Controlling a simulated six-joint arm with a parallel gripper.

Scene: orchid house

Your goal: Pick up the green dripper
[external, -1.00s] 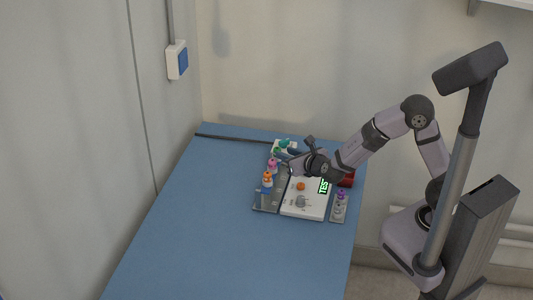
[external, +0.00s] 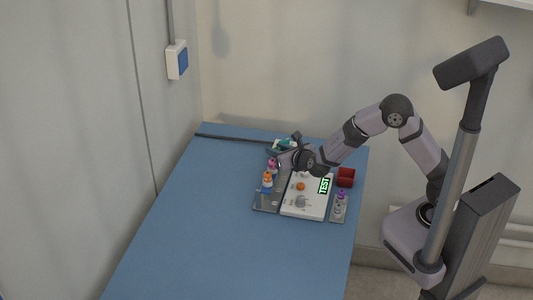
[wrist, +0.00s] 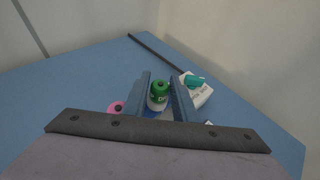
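The green dripper (wrist: 160,88) shows in the wrist view with its green cap upright and part of a white label below. It stands between the two blue-grey fingers of my gripper (wrist: 161,96). The fingers are apart, one on each side of it; whether either touches it I cannot tell. In the external view my gripper (external: 279,155) is low at the far end of the tray, and the green dripper cannot be made out clearly behind it.
A pink-topped dripper (wrist: 116,107) stands left of my gripper; an orange-topped one (external: 267,182) is nearer. A white box with a teal item (wrist: 194,81) is close on the right. A white tester (external: 304,208), a purple-topped bottle (external: 340,204) and a red container (external: 346,176) stand nearby. The table's near-left part is clear.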

